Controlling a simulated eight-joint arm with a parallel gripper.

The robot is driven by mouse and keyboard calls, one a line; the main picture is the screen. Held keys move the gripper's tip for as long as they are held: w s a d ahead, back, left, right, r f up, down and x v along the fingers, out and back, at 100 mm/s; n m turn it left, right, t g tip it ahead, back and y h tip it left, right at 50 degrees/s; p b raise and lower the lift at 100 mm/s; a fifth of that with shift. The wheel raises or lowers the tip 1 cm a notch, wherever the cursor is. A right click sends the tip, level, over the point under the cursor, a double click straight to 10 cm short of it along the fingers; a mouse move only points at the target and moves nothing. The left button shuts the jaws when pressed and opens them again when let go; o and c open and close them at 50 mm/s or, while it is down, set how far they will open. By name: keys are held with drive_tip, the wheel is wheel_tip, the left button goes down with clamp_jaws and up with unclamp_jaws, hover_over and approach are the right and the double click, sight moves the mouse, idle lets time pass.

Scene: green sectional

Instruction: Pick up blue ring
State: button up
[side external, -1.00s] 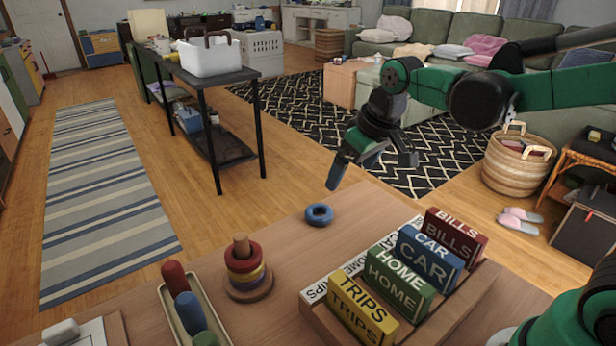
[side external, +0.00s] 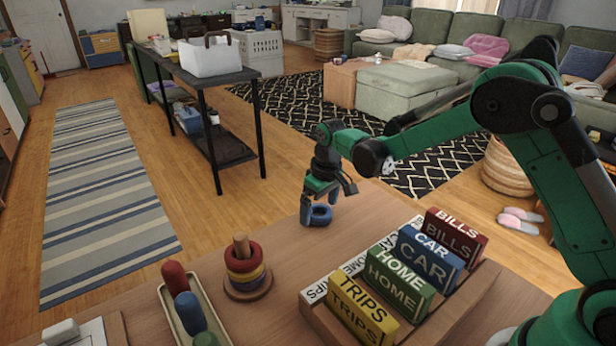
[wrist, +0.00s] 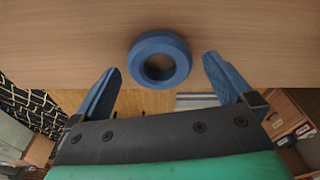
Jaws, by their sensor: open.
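The blue ring (side external: 320,214) lies flat on the wooden table near its far edge. It also shows in the wrist view (wrist: 160,59), at the upper middle, with wood seen through its hole. My gripper (side external: 326,207) is low over the ring, pointing down. In the wrist view my gripper (wrist: 161,80) is open, with one blue finger on each side of the ring. Gaps show between the ring and both fingers, and nothing is held. I cannot tell the exact height of the fingertips above the table.
A peg (side external: 240,243) with stacked red, yellow and purple rings stands left of the gripper. A tray (side external: 181,321) with coloured cylinders is at the front left. A wooden rack (side external: 317,323) of labelled blocks stands at the right. The table between ring and peg is clear.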

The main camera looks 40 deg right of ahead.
drive_tip(key=shift+f, duration=0.3)
drive_tip(key=c, duration=1.2)
drive_tip(key=shift+r, duration=0.15)
